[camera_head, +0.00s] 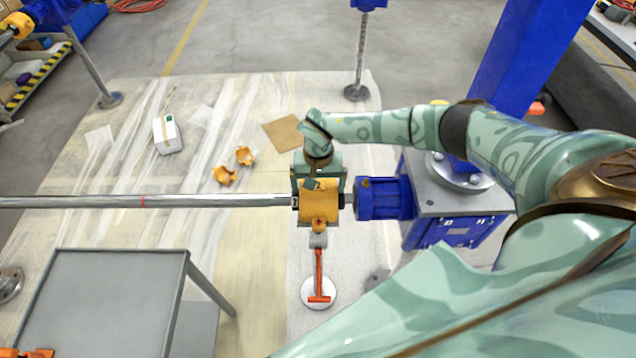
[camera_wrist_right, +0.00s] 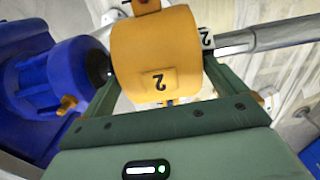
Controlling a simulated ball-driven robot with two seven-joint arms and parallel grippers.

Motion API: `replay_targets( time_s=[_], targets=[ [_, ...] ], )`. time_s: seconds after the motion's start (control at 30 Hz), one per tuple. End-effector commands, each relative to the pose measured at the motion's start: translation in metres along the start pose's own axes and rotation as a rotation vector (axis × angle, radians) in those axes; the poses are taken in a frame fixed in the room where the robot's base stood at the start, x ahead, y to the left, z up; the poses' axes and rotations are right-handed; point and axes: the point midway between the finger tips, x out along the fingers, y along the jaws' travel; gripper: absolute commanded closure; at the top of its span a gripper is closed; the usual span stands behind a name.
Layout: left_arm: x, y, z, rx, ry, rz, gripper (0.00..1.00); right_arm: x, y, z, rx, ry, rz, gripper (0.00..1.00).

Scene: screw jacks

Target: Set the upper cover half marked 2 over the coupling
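The yellow-orange upper cover half marked 2 (camera_head: 319,203) sits at the line of the shaft, where the shaft meets the blue motor. In the right wrist view the cover half (camera_wrist_right: 158,50) shows its printed 2 on a raised pad. My right gripper (camera_head: 316,182) comes from behind it, and its green fingers lie against the two ends of the cover half. The right gripper (camera_wrist_right: 160,70) is shut on it. The coupling is hidden under the cover half; I cannot tell whether it is fully seated. A white tag with a 2 (camera_wrist_right: 207,38) shows beside it. My left gripper is out of view.
The steel shaft (camera_head: 220,201) runs left. The blue motor (camera_head: 385,198) stands right on a grey-topped blue base. Two orange pieces (camera_head: 225,175) and a white box (camera_head: 167,135) lie behind. A grey table (camera_head: 105,300) is front left.

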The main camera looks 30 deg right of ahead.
Motion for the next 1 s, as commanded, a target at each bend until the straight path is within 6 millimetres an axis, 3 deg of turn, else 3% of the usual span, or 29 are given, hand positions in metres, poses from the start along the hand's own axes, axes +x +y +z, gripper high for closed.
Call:
replay_targets(
  time_s=[0.23,0.37,0.8,1.0],
  targets=[
    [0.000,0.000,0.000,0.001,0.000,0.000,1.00,0.000,0.000,0.001,-0.001,-0.001,0.000,0.00],
    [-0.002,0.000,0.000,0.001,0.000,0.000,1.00,-0.011,0.000,0.000,-0.001,0.001,-0.001,0.00],
    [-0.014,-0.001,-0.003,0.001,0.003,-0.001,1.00,-0.121,0.000,-0.001,-0.001,0.004,-0.002,0.00],
    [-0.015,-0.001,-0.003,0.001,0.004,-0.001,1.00,-0.154,0.000,0.000,-0.001,0.001,-0.001,0.00]
  ],
)
